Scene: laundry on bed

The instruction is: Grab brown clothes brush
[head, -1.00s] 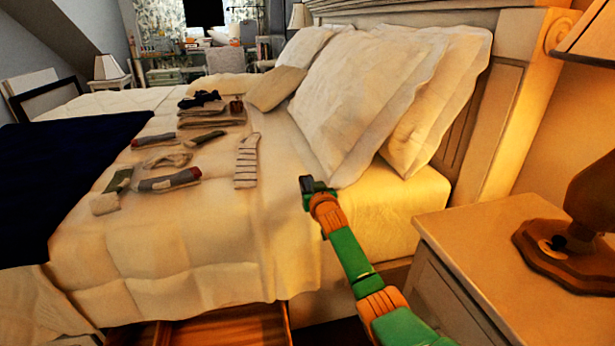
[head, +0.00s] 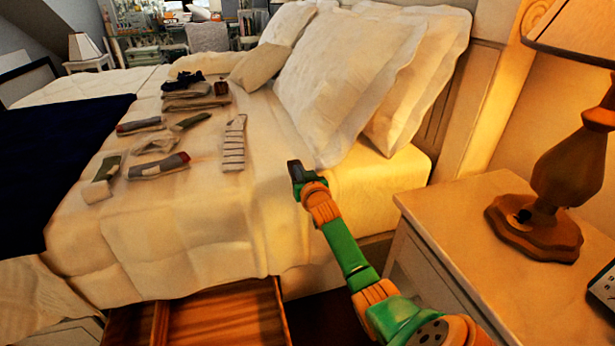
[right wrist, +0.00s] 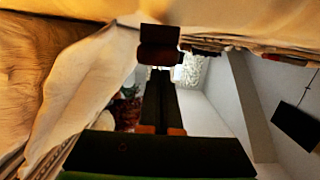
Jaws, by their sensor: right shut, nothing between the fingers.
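A small brown item (head: 221,88), which may be the clothes brush, stands beside or on the folded clothes (head: 192,103) toward the far side of the bed. It is too small to make out its bristles. My right gripper (head: 296,172) is over the near part of the bed, next to the big pillow, well apart from that item. Its fingers (right wrist: 160,98) are shut and empty. In the right wrist view, which is turned upside down, a dark red-brown block (right wrist: 158,46) shows beyond the fingertips; I cannot tell if it is the brush. My left gripper is out of view.
Several socks, such as a striped one (head: 234,145), lie on the bed (head: 200,240). Large pillows (head: 345,85) lean by the headboard. A nightstand (head: 465,215) with a lamp (head: 570,170) is at right. A wooden drawer (head: 215,315) sits open below the bed's near edge.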

